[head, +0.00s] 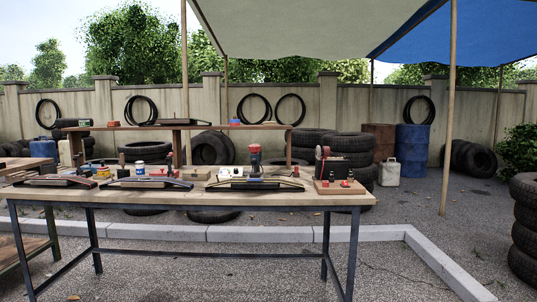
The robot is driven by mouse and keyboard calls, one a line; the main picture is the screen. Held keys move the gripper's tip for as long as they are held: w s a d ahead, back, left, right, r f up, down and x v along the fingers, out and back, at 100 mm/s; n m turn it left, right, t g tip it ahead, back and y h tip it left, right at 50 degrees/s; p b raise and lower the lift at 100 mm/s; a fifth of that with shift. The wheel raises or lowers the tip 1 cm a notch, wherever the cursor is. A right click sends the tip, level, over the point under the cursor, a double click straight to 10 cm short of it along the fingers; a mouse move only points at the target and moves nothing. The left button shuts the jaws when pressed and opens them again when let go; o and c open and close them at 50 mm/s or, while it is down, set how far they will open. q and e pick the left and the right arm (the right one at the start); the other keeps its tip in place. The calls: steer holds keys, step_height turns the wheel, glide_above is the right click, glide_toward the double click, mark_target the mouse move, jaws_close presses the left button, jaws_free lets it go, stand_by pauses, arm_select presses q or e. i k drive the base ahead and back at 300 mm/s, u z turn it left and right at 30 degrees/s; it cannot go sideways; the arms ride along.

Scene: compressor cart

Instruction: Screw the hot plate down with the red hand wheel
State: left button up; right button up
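Neither of my grippers is in view. A wooden-topped workbench (110,196) with dark metal legs stands in front of me. At its right end is a wooden board (324,188) with a dark upright block (333,170) on it. A small red part shows at the top of this block, and small red-topped pieces (346,183) stand in front. I cannot tell surely which part is the hot plate or the red hand wheel. A red-topped device (255,158) stands on the bench left of the board; its details are too small to read.
Long low curved pieces (150,184) lie along the bench's front, with small cans (140,168) behind. Tyres (350,146), a blue drum (411,150) and a canopy pole (449,110) are beyond. A kerb (290,234) crosses the gravel.

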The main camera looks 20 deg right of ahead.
mark_target(254, 149)
steer(key=u, duration=0.7)
steer(key=i, duration=0.6)
steer(key=u, duration=0.4)
steer(key=i, duration=1.3)
steer(key=z, duration=0.4)
